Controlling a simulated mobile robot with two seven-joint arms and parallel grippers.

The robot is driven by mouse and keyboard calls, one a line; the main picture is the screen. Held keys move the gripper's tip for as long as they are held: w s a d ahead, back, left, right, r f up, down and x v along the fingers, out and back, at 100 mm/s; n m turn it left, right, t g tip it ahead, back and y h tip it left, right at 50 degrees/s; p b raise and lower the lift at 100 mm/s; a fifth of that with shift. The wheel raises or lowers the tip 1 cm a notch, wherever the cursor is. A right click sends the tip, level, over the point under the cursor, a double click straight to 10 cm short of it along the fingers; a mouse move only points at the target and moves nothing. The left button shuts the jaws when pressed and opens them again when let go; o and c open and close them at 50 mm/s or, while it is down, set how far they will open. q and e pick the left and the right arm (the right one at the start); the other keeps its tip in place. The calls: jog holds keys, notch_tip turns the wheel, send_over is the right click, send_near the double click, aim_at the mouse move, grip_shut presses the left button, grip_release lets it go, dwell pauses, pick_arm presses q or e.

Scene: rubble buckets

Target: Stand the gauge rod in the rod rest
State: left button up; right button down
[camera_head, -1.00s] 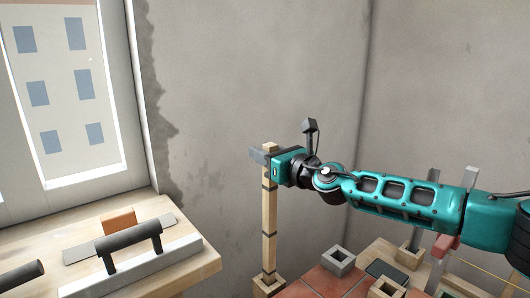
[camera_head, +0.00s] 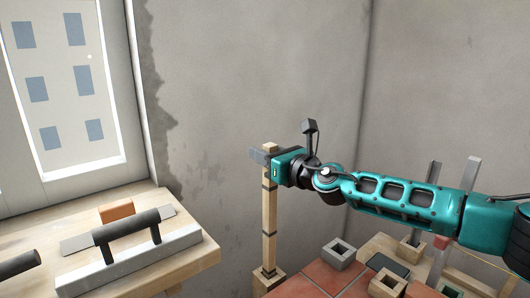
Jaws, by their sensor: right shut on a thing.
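The gauge rod (camera_head: 270,225) is a long pale wooden rod with dark bands, standing upright near the middle of the view. Its lower end is at a square wooden block, the rod rest (camera_head: 267,282), at the bottom of the view; the rod appears to stand in it, though the depth cannot be seen. My right gripper (camera_head: 262,157) is shut on the rod near its top, with the arm reaching in from the right. My left gripper is not in view.
A wooden bench (camera_head: 190,262) at left holds a float with a black handle (camera_head: 130,228) and an orange block (camera_head: 116,210). Grey hollow blocks (camera_head: 339,254) and red tiles (camera_head: 322,277) lie at lower right. Walls stand behind.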

jog(key=shift+f+b, duration=0.7)
jog(key=shift+f, duration=0.3)
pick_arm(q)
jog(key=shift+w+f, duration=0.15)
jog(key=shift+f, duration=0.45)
pick_arm(e)
jog(key=c, duration=0.7)
grip_release()
pick_arm(q)
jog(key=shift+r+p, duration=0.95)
jog(key=shift+p, duration=0.2)
pick_arm(e)
jog(key=shift+v, duration=6.5)
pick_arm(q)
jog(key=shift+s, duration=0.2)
pick_arm(e)
jog(key=shift+a, duration=0.15)
